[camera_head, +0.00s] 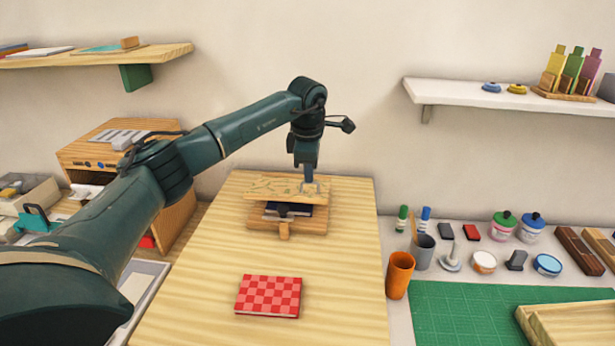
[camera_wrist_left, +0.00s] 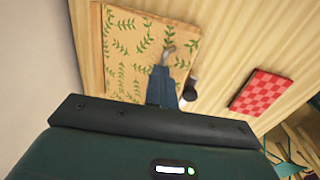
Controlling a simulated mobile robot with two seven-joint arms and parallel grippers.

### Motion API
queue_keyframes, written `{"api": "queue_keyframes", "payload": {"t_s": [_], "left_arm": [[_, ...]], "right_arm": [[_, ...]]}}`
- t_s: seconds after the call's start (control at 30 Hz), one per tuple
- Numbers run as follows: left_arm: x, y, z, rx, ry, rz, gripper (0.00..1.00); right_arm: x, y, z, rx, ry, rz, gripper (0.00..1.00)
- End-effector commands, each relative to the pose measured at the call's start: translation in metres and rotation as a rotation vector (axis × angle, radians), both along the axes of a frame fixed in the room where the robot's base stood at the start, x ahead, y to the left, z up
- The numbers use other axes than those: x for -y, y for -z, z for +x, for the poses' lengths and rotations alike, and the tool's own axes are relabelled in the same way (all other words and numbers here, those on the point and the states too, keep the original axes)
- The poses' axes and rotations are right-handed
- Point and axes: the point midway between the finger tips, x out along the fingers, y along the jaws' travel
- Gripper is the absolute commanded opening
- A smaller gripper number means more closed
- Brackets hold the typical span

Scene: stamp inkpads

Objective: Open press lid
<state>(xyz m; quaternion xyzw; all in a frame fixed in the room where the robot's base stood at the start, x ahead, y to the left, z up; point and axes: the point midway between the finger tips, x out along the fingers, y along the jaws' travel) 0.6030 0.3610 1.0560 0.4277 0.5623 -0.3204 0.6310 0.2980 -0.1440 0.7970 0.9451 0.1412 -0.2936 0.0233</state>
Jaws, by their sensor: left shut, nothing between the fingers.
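The press is a small wooden device on the wooden table. Its lid (camera_head: 275,188) has a green leaf pattern and stands raised a little above the press base (camera_head: 262,222), with a gap at the front. A dark blue item (camera_head: 288,209) lies inside on the base. The leafy lid (camera_wrist_left: 128,65) also fills much of the left wrist view. My left gripper (camera_head: 309,180) is shut and empty, pointing down at the lid's right part, by a small metal handle (camera_head: 311,188). I cannot tell whether it touches the lid. My right gripper is not in view.
A red checkered block (camera_head: 268,296) lies on the table (camera_head: 200,318) in front of the press. An orange cup (camera_head: 399,275) and a grey cup (camera_head: 423,252) stand to the right, near a green mat (camera_head: 460,318). The table between press and block is clear.

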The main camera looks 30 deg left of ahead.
Motion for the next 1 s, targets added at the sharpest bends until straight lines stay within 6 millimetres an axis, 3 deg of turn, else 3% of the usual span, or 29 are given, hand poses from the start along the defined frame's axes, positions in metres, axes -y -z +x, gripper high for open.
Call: {"api": "queue_keyframes", "payload": {"t_s": [0.1,0.4,0.67,0.83,1.0], "left_arm": [[-0.003,0.004,0.001,0.007,-0.006,0.006,0.06],[-0.002,0.004,0.001,0.005,-0.005,0.004,0.29],[-0.001,0.001,0.000,0.005,-0.004,0.004,0.29],[0.000,-0.019,-0.002,0.008,-0.005,0.003,0.29],[0.003,-0.056,-0.008,0.011,-0.004,0.003,0.29]], "right_arm": [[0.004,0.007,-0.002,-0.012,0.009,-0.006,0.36],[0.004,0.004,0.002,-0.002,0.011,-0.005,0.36],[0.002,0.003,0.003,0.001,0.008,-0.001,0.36],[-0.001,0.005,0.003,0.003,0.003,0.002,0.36],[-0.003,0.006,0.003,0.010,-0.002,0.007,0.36]]}}
